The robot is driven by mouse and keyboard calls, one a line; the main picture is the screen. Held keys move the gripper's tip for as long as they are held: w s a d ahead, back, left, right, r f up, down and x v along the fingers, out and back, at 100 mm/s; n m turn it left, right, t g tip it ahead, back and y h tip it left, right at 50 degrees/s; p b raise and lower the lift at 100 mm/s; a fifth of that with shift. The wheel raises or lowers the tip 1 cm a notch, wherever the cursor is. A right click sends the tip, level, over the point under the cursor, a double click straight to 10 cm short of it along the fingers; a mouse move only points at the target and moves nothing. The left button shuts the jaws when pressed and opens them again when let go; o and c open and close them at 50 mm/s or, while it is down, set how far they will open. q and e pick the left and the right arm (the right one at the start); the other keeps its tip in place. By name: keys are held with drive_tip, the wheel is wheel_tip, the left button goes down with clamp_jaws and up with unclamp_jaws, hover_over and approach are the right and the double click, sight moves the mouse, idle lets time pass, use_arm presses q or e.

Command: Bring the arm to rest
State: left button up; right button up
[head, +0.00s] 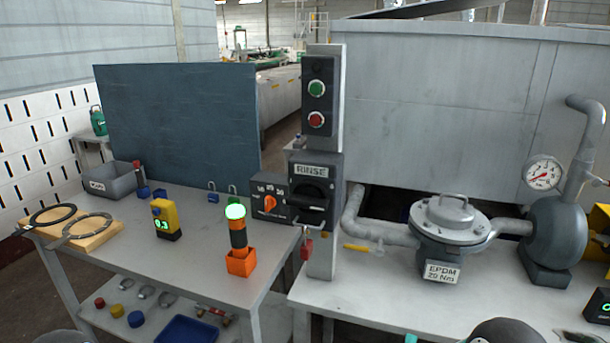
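Neither of my grippers shows in the head view. A dark rounded shape at the bottom edge right of centre and a grey one at the bottom left may be parts of my arms; I cannot tell. The task names no other object. The RINSE switch (311,194) sits on a grey post, below a box with a green button (316,88) and a red button (316,119). A stack light (238,238) with a lit green top stands in an orange holder on the left table.
The left table (195,205) holds a yellow meter (165,219), a grey bin (112,180) and rings on a wooden board (85,240). Small parts lie on its lower shelf. The right bench (360,290) carries a round-lidded housing (448,220), piping and a pressure gauge (543,173).

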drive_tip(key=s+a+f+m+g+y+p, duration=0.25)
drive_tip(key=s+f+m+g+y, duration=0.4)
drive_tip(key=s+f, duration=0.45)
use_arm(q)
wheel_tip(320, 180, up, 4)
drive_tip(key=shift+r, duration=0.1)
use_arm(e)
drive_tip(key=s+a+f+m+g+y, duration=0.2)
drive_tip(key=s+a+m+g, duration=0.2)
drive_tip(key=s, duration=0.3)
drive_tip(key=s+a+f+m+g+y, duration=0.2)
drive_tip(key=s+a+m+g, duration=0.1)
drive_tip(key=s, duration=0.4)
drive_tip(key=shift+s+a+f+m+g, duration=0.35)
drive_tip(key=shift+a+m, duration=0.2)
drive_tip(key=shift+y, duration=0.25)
